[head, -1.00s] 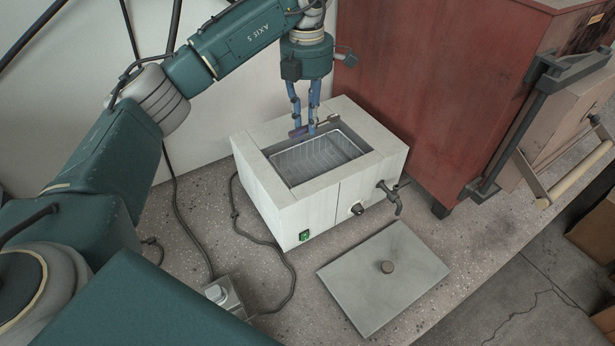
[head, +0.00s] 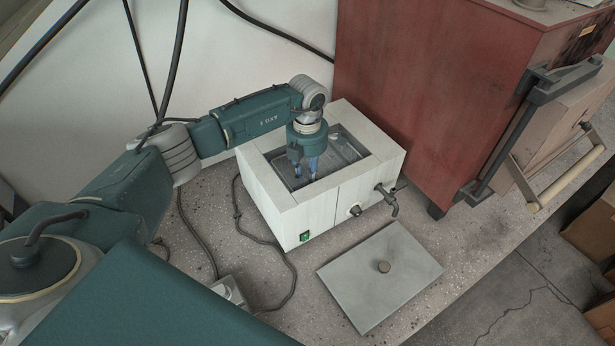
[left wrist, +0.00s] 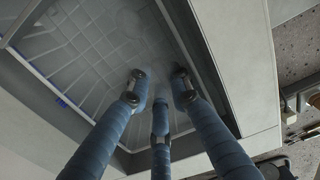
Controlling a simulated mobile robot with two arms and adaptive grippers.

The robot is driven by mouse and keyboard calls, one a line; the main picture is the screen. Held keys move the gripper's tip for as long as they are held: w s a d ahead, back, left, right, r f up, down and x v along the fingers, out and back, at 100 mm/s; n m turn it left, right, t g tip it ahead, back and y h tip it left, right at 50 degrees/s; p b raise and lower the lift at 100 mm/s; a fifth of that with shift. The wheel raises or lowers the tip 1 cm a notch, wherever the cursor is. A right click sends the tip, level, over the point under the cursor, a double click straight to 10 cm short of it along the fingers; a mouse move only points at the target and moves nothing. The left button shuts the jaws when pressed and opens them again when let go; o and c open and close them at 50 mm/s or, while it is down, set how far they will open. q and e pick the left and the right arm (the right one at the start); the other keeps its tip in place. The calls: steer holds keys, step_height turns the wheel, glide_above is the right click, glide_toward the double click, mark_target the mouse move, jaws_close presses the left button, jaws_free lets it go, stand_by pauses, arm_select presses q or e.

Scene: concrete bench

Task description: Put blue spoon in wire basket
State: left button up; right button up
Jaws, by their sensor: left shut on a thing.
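The wire basket (head: 345,150) sits inside the open well of a white box-shaped bath, and its wires show in the left wrist view (left wrist: 85,55). My left gripper (head: 306,172) points down into the front left part of the well, over the basket. Its blue fingers (left wrist: 158,98) are drawn in. The blue spoon cannot be made out clearly at the fingertips now; the fingers and the gripper body hide it. A small blue bit (left wrist: 62,102) shows by the basket's rim in the left wrist view; I cannot tell what it is. My right gripper is out of view.
The white bath (head: 312,215) has thick walls around the well and a tap (head: 388,198) at its front right. Its flat grey lid (head: 380,285) lies on the bench in front. A red cabinet (head: 425,95) stands close on the right. Cables run along the left.

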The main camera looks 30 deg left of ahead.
arm_select(q)
steer(key=shift+f, duration=0.45)
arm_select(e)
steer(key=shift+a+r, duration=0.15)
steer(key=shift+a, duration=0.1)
arm_select(q)
steer(key=shift+f, duration=0.1)
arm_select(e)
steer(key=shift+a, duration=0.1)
arm_select(q)
steer(key=shift+f, duration=0.15)
steer(key=o, duration=0.6)
steer(key=shift+o, duration=0.2)
